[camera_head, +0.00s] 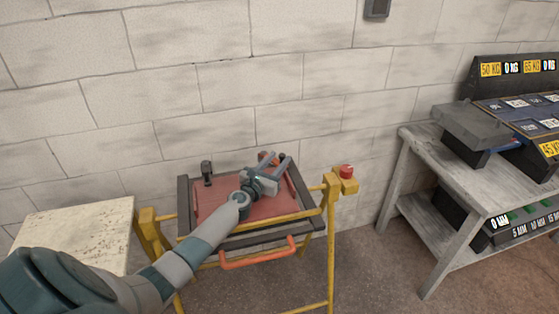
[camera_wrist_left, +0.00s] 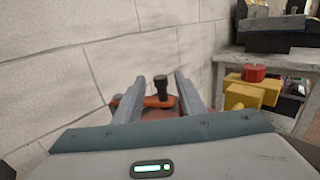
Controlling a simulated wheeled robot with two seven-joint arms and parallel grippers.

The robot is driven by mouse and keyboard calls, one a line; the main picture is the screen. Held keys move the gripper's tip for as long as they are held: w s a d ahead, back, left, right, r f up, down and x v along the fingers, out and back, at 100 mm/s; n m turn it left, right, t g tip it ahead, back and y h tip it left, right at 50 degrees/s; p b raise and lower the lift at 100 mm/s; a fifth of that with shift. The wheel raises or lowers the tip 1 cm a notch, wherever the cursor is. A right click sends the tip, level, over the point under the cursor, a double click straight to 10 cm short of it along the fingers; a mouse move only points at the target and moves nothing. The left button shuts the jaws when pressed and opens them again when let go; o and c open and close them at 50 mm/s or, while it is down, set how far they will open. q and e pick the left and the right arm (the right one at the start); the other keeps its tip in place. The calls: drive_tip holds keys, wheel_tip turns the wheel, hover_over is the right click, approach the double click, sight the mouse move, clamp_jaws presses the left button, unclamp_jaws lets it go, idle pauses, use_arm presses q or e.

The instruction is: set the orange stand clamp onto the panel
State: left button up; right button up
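The orange stand clamp (camera_head: 264,156) is at the far edge of the red-brown panel (camera_head: 212,196), partly hidden by my left gripper. In the left wrist view the orange clamp (camera_wrist_left: 155,101) lies crosswise with a black knob on top, partly behind the left finger. I cannot tell whether it rests on the panel or the frame. My left gripper (camera_head: 278,157) is over the panel's far right part, pointing at the clamp. In the wrist view its two fingers (camera_wrist_left: 160,78) are spread, with the knob between them and no clear contact. My right gripper is not in view.
A dark clamp (camera_head: 207,172) stands at the frame's far left corner. A yellow stand carries a red button (camera_head: 346,171) at right and an orange handle (camera_head: 260,258) in front. A pale table (camera_head: 75,232) is at left, a grey workbench (camera_head: 455,170) at right, a block wall behind.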

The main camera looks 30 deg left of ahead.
use_arm(q)
drive_tip(key=shift+w, duration=0.8)
